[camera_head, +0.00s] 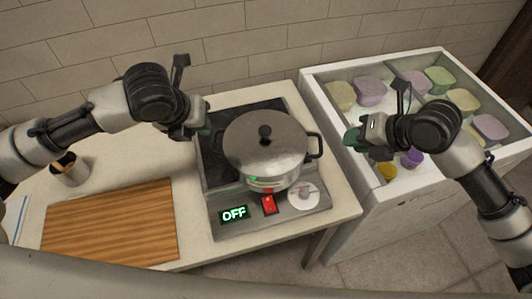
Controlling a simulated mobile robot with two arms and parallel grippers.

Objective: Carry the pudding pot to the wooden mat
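The pudding pot (262,152) is a grey metal pot with a lid, a black lid knob and dark side handles. It stands upright on the stove (219,200), whose display reads OFF. The wooden mat (110,225) lies flat and bare at the left front of the counter. My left gripper (192,98) is open and empty, up and to the left of the pot. My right gripper (378,112) is open, to the right of the pot and above the white bin. Neither gripper touches the pot.
A metal cup (69,169) stands behind the mat on the counter (125,165). The stove front has a red switch (269,204) and a round dial (303,196). A white bin (340,180) to the right holds several coloured containers. A gap separates it from the counter.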

